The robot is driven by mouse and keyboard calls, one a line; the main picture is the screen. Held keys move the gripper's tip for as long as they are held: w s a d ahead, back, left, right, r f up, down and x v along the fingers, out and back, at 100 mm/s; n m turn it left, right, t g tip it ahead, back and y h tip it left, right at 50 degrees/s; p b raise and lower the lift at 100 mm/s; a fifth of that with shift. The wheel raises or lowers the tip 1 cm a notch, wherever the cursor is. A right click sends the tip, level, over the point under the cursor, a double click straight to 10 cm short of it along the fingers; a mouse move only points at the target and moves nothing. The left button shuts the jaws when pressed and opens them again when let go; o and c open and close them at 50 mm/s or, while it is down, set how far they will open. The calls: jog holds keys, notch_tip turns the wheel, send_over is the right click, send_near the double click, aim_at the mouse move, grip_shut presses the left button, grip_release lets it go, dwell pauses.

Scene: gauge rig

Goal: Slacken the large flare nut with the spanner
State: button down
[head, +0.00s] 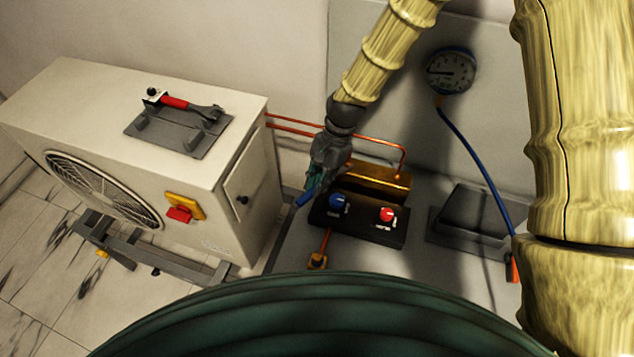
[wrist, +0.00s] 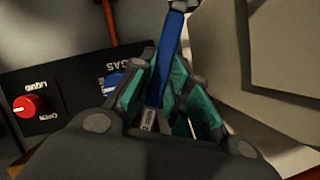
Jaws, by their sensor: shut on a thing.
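My gripper (head: 318,178) is above the left end of the black valve block and is shut on a blue-handled tool (head: 303,199). In the wrist view, the teal finger pads of my gripper (wrist: 172,92) close around its blue handle (wrist: 176,45). A grey metal end shows at the top edge there; I cannot tell its full shape. A red-handled spanner (head: 178,103) lies on a dark grey holder (head: 170,135) on top of the white unit. A brass fitting (head: 317,260) sits at the lower end of a short copper pipe. I cannot tell which fitting is the large flare nut.
The white fan unit (head: 232,215) stands at the left. The black valve block (head: 360,222) has a blue knob (head: 337,202) and a red knob (head: 387,214). Copper pipes (head: 300,133) run behind my gripper. A gauge (head: 450,72) with a blue hose (head: 473,148) is at the right.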

jog(key=shift+w+d, duration=0.2)
jog(key=shift+d, duration=0.05)
dwell(0.9)
jog(key=shift+s+d+n+g+h+p, duration=0.3)
jog(key=shift+s+d+n+g+p, duration=0.15)
jog(key=shift+s+d+n, duration=0.6)
jog(key=shift+s+d+n+h+p, duration=0.3)
jog(key=shift+d+n+p, duration=0.15)
jog(key=shift+n, duration=0.5)
dwell(0.8)
jog(key=shift+s+d+n+g+h+p, duration=0.15)
jog(key=shift+s+d+n+h+p, duration=0.1)
jog(key=shift+d+n, duration=0.4)
jog(key=shift+s+d+n+g+h+p, duration=0.15)
jog(key=shift+d+n+h+p, duration=0.1)
jog(key=shift+d+n, duration=0.35)
dwell(1.1)
jog(key=shift+s+d+n+h+p, duration=0.15)
jog(key=shift+d+n+h+p, duration=0.15)
jog(key=shift+d+n, duration=0.5)
dwell(0.9)
